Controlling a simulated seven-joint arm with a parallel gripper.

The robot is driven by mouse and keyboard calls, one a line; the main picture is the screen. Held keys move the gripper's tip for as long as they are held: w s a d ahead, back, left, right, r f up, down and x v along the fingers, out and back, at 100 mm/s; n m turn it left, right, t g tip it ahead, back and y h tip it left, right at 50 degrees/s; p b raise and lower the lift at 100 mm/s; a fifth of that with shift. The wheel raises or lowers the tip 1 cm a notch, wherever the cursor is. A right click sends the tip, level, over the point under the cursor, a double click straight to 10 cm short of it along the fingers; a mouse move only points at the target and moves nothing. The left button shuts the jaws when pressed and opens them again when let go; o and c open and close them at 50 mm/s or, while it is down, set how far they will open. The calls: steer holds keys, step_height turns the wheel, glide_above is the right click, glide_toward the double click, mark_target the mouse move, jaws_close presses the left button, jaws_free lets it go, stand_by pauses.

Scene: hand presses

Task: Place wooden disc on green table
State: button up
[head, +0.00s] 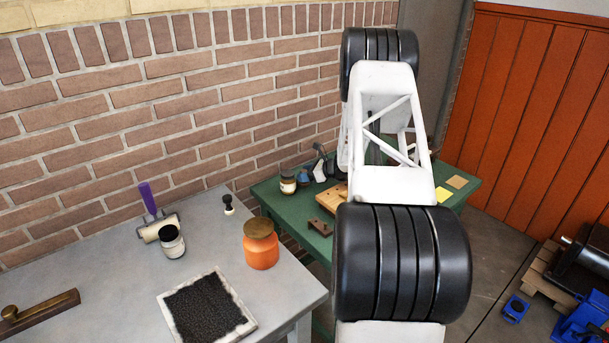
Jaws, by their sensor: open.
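The green table (268,201) stands against the brick wall, past the grey table. My arm crosses in front of it and hides its middle. A round brown disc (259,229) lies flat like a lid on top of an orange jar (261,253) on the grey table; it may be the wooden disc, but I cannot tell for sure. No other round wooden disc shows. My gripper does not show; only my white arm links and black joints are in view. What lies behind the arm is hidden.
The grey table (110,285) also holds a purple-handled roller (150,199), a dark-lidded jar (172,243), a small stamp (228,204) and a framed black slab (207,309). On the green table are a jar (287,183), a wooden board (329,198) and a yellow square (443,194).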

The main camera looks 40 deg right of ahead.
steer(key=v, duration=1.1)
steer(key=shift+s+r, duration=0.1)
steer(key=shift+s, duration=0.1)
stand_by(0.4)
steer(key=s+a+r+n+g, duration=0.15)
steer(key=a+r+n, duration=0.35)
steer(key=a, duration=0.5)
steer(key=s+a+r+n+g, duration=0.1)
steer(key=a+r+n+g, duration=0.15)
steer(key=a+r, duration=0.5)
steer(key=s+a+r+n+g, duration=0.1)
steer(key=a+r+n+g, duration=0.2)
steer(key=a, duration=0.9)
steer(key=s+a+r+n+g+h, duration=0.1)
steer(key=s+a+r+n, duration=0.3)
steer(key=a, duration=0.3)
steer(key=s+a+r+n+g, duration=0.1)
steer(key=s+a+r+n, duration=0.25)
steer(key=s+a, duration=0.3)
steer(key=s+a+r+n+h, duration=0.1)
steer(key=s+a+n+h, duration=0.2)
steer(key=s, duration=0.9)
steer(key=s+a+r+n+h, duration=0.1)
steer(key=s+a+n+h, duration=0.2)
steer(key=s+a+n, duration=0.5)
steer(key=s+a, duration=0.1)
steer(key=s, duration=0.4)
steer(key=shift+a+r, duration=0.15)
steer(key=shift+r, duration=0.25)
